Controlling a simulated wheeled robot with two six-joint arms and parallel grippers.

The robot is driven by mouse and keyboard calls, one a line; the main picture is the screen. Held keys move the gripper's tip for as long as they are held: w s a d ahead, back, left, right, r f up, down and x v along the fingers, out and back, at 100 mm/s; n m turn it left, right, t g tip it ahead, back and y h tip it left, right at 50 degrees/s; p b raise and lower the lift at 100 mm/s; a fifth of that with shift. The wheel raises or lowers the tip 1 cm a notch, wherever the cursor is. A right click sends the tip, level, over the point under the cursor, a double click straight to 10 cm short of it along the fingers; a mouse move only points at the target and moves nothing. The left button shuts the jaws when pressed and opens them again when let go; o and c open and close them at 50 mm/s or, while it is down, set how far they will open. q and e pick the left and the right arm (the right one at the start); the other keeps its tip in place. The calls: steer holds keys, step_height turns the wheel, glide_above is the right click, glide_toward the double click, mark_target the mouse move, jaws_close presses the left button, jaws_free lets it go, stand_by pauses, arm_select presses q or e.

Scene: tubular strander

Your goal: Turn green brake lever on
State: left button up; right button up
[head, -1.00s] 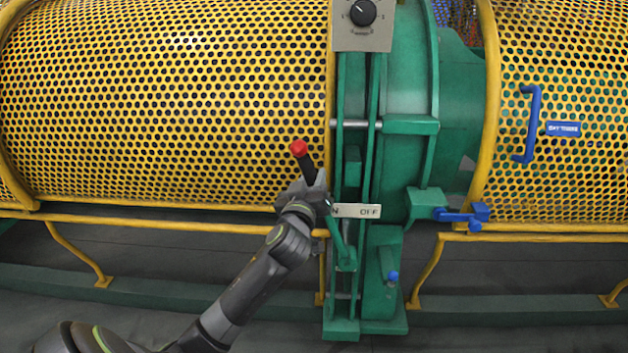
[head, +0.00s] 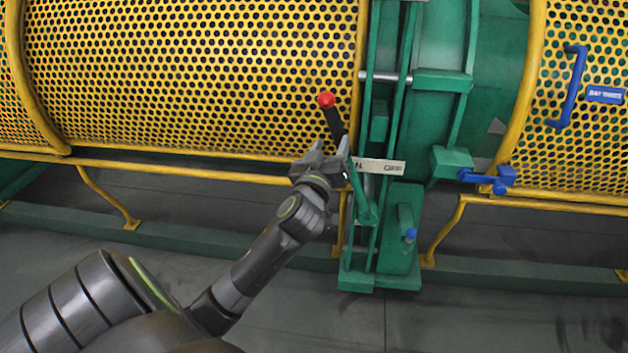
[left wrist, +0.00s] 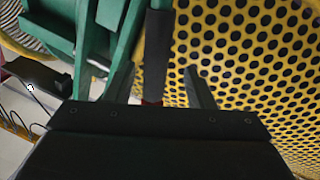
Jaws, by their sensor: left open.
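The brake lever has a black grip (head: 337,122) with a red knob (head: 326,99) and a green lower arm (head: 362,195). It leans left, at the "N" end of a pale plate (head: 385,166); my gripper covers part of that end. My left gripper (head: 333,150) is open around the lower part of the grip. In the left wrist view, the black grip (left wrist: 158,50) stands between the two spread fingers (left wrist: 160,88), nearer the left one, with visible gaps. The red knob is mostly hidden there behind the gripper body. My right gripper is out of view.
A yellow perforated guard (head: 190,75) stands close behind the lever. Green frame bars (head: 403,90) rise just right of it. A blue latch (head: 488,178) and blue handle (head: 573,88) are further right. A yellow rail (head: 230,175) runs below the guard.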

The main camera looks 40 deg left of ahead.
arm_select(q)
steer(key=v, duration=1.2)
steer(key=shift+s+p, duration=0.2)
steer(key=shift+p, duration=0.1)
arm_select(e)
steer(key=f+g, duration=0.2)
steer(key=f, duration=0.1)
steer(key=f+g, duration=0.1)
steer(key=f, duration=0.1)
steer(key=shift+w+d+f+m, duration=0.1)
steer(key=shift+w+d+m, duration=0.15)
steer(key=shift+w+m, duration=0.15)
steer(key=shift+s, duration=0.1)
